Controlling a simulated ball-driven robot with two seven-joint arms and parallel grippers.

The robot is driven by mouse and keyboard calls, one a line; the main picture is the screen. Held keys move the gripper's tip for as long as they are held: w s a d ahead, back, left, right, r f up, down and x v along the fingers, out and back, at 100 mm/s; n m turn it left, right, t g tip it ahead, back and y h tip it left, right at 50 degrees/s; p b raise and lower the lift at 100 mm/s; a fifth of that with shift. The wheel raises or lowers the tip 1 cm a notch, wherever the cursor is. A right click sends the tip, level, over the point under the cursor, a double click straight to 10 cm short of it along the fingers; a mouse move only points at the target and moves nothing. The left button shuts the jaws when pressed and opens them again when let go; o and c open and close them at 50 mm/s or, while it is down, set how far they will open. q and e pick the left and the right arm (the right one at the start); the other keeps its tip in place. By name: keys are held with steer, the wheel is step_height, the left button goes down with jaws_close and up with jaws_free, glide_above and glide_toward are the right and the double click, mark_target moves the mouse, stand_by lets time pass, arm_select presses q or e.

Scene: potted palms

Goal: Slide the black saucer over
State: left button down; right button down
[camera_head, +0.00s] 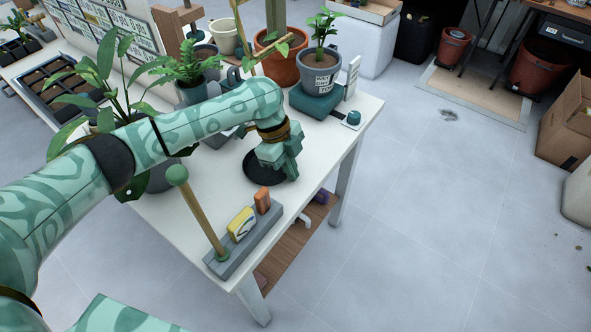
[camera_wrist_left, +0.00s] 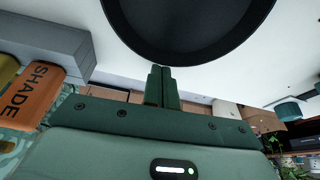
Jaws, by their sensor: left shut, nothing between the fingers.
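The black saucer (camera_head: 253,170) lies flat and empty on the white table, near its right edge. My left gripper (camera_head: 286,178) is over its right part and hides some of it. In the left wrist view the saucer (camera_wrist_left: 190,35) fills the top middle. There the left gripper's (camera_wrist_left: 160,72) fingers are shut together with nothing between them, and their tips are at the saucer's rim. I cannot tell whether they touch it. My right gripper is not in view.
A grey holder (camera_head: 262,237) with a yellow block (camera_head: 241,224), an orange block (camera_head: 263,201) and a green-knobbed stick (camera_head: 200,212) is at the front edge. A grey potted palm (camera_head: 319,75) on a teal scale (camera_head: 316,101) stands behind. More plants crowd the left.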

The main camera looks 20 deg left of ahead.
arm_select(q)
steer(key=a, duration=0.2)
steer(key=w+a+p, duration=0.1)
steer(key=a, duration=0.3)
steer(key=shift+w+a, duration=0.1)
steer(key=shift+w, duration=0.25)
steer(key=shift+w+a, duration=0.1)
steer(key=shift+a, duration=0.2)
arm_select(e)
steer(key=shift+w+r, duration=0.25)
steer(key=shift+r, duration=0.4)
arm_select(q)
steer(key=shift+d+p, duration=0.1)
steer(key=shift+p, duration=0.25)
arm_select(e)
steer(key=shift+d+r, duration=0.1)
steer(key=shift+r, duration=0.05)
